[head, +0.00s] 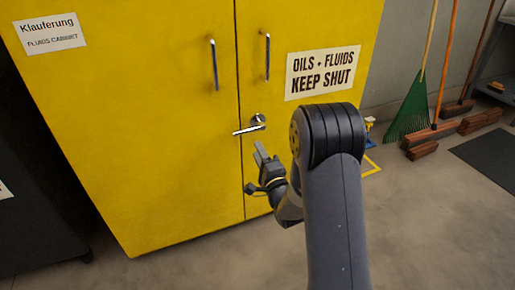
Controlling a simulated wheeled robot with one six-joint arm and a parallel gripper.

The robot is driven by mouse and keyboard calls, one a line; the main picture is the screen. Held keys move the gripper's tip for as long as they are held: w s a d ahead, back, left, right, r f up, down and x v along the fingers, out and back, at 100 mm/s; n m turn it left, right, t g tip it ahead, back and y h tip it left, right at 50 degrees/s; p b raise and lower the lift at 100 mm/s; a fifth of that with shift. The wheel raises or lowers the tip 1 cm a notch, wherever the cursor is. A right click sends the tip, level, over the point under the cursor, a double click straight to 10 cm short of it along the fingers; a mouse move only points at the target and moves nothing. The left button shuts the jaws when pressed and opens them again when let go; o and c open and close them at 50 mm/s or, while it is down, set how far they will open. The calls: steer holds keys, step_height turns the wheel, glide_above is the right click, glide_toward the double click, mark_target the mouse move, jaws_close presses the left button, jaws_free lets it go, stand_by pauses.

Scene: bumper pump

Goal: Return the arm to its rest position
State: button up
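My arm rises from the bottom of the head view and bends at a dark joint in front of the yellow cabinet. My gripper (262,157) is left of that joint, in front of the cabinet's lower right door and just below the silver lever handle (249,126). It appears apart from the handle, and nothing shows in it. The fingers are small and seen at an angle, so I cannot tell whether they are open or shut. Part of the wrist is hidden behind my arm.
The yellow cabinet (130,130) has both doors shut, with two bar handles above the lever. A dark cabinet (30,190) is at left. The concrete floor at front right is clear.

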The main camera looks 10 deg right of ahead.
mark_target(247, 130)
steer(key=b+x, duration=0.2)
steer(key=x, duration=0.8)
steer(key=shift+w+a, duration=0.1)
steer(key=shift+w, duration=0.3)
steer(key=shift+s+r, duration=0.1)
steer(key=shift+s, duration=0.15)
steer(key=p+v, duration=0.2)
steer(key=v, duration=0.9)
steer(key=b+x, duration=0.2)
steer(key=x, duration=0.8)
steer(key=shift+w, duration=0.4)
steer(key=shift+w+a, duration=0.15)
steer(key=shift+w, duration=0.2)
steer(key=shift+f+n+y, duration=0.15)
steer(key=shift+f+n, duration=0.1)
steer(key=shift+n, duration=0.4)
steer(key=shift+f+n+y, duration=0.15)
steer(key=shift+f+n, duration=0.05)
steer(key=shift+n, duration=0.45)
